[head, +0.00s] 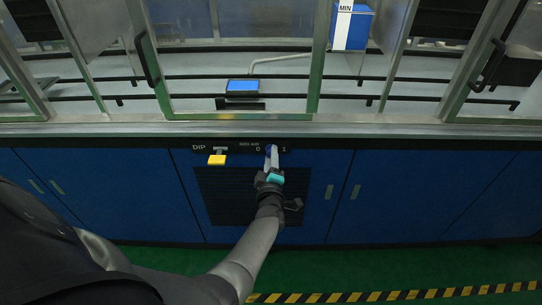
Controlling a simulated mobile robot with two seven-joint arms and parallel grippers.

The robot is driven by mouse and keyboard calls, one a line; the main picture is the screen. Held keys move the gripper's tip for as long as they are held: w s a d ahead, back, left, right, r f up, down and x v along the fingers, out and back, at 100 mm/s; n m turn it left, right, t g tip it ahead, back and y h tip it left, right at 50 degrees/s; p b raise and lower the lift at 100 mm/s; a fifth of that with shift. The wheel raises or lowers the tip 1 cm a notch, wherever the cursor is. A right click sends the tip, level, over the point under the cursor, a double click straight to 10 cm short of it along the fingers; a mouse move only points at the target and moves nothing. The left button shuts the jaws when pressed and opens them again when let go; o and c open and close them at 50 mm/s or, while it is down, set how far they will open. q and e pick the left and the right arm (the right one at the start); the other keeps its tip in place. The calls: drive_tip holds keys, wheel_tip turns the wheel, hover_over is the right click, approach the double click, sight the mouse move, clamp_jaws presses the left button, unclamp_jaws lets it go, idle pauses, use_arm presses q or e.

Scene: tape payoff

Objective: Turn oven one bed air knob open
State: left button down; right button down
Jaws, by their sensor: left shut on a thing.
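The bed air knob (271,151) is on the dark control strip of the blue cabinet, under the label "BED AIR" with marks 0 and 1. Only its upper part shows, pale with a blue side, and it looks roughly upright between the two marks. My left gripper (271,164) reaches up from below and is shut on the knob. The gripper hides the lower part of the knob. My right gripper is not in view.
A yellow handle (217,159) labelled "DIP" sits left of the knob. A dark vent grille (225,195) lies below. A metal ledge (400,130) and glass doors with green-edged frames stand above. Green floor (400,268) with a striped line (400,295) is clear.

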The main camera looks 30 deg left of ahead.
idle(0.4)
use_arm(q)
drive_tip(key=c, duration=0.5)
unclamp_jaws()
